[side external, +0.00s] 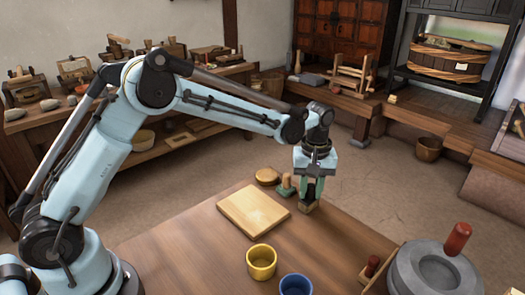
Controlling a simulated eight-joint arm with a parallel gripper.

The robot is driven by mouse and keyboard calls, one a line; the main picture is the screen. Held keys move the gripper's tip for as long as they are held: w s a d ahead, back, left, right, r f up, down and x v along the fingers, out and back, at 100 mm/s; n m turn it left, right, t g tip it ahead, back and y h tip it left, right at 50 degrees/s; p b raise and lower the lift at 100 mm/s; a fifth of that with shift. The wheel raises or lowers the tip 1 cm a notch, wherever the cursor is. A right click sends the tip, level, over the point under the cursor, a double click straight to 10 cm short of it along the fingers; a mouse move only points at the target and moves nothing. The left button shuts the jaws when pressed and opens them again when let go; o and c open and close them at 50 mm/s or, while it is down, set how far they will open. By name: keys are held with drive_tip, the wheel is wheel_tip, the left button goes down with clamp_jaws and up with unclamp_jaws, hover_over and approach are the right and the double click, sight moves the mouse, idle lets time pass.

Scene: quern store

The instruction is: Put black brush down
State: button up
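My gripper (310,186) is at the far right part of the table, pointing straight down. Its fingers are on either side of the black brush (311,192), whose dark upper part shows between them and seems gripped. The fingers hide much of the brush.
On the wooden table (200,245) are a pale board (253,209), a round tan piece (267,176), a green-based piece with a wooden knob (286,184), a yellow cup (261,262), a blue cup (295,285) and a grey quern (435,268) with a red handle. Clear wood lies right of the board.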

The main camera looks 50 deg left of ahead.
sight(311, 185)
drive_tip(key=shift+o, duration=1.3)
wheel_tip(311, 185, up, 12)
drive_tip(key=s+a+r+m+t, duration=0.3)
drive_tip(key=s+a+r+m, duration=0.15)
drive_tip(key=s, duration=0.45)
drive_tip(key=s+a+f+m+t, duration=0.3)
drive_tip(key=s+f, duration=0.3)
drive_tip(key=s, duration=0.5)
drive_tip(key=shift+s+m+t, duration=0.15)
drive_tip(key=shift+m+t, duration=0.45)
drive_tip(key=shift+m, duration=0.15)
drive_tip(key=shift+o, duration=0.5)
